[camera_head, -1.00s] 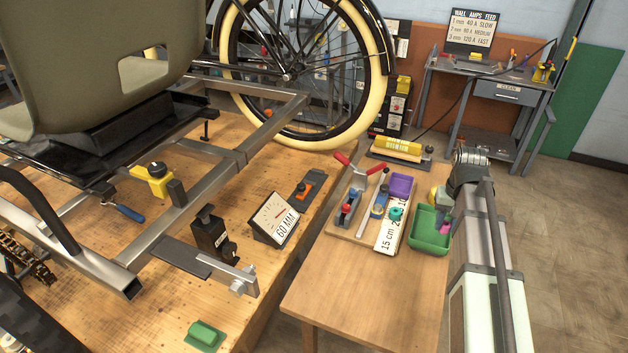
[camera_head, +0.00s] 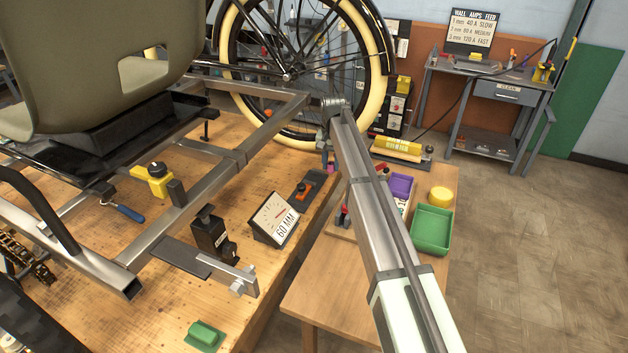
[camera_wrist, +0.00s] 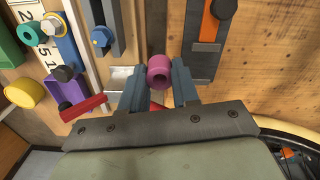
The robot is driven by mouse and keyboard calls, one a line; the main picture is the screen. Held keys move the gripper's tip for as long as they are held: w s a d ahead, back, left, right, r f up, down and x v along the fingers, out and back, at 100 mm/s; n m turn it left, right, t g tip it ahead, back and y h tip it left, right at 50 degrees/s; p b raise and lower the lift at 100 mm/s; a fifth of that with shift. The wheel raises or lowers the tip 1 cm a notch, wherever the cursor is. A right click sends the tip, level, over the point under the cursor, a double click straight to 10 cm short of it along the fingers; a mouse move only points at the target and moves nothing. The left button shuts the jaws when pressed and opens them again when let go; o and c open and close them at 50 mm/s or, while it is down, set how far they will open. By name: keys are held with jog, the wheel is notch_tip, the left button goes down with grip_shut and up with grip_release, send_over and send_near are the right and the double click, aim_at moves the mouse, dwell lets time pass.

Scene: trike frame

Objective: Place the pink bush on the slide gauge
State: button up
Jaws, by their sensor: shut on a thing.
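The pink bush (camera_wrist: 158,76), a short ring with a hole, is between the blue-grey fingers of my gripper (camera_wrist: 158,86) in the wrist view. My gripper is shut on it and holds it above the work surface. In the head view the bush (camera_head: 330,168) shows only as a small pink patch below the end of my arm. What appears to be the slide gauge, a dark plate with an orange slider (camera_head: 304,187), lies on the wooden bench just left of my gripper. In the wrist view its orange slider (camera_wrist: 222,8) is up and right of the bush.
The 60 MM dial (camera_head: 275,218) stands left of the dark plate. The metal trike frame (camera_head: 205,200) and wheel rise behind and left. On the side table are a green tray (camera_head: 432,229), a yellow round piece (camera_head: 440,194) and a purple box (camera_head: 401,186).

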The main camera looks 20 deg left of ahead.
aim_at(314, 179)
jog(key=w+a+m, duration=0.4)
jog(key=w+a, duration=0.1)
jog(key=a, duration=0.3)
jog(key=shift+s+f, duration=0.1)
jog(key=shift+f, duration=4.6)
jog(key=shift+f, duration=0.2)
jog(key=o, duration=1)
jog(key=shift+r, duration=0.15)
notch_tip(314, 179, up, 12)
jog(key=shift+r, duration=0.1)
